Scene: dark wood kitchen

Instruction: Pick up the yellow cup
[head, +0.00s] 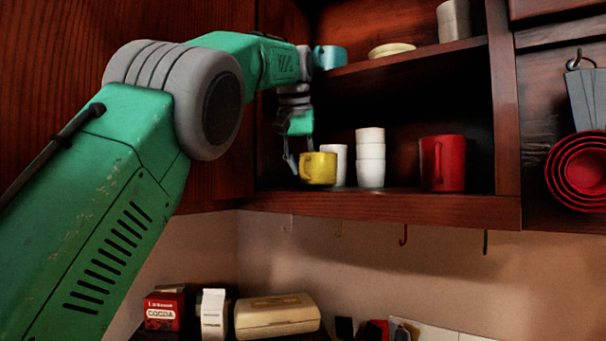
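The yellow cup (318,169) stands upright at the left end of the lower open shelf. My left gripper (298,153) points down at the cup's left side. Its fingers are spread, one just left of the cup and the other at the cup's rim. I cannot tell whether either finger touches the cup. My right gripper is not in view.
A white cup (340,165) stands right behind the yellow cup, with stacked white cups (370,158) beside it. A red mug (443,164) stands further right. The upper shelf (420,52) is above, and the cabinet's side wall is close on the left.

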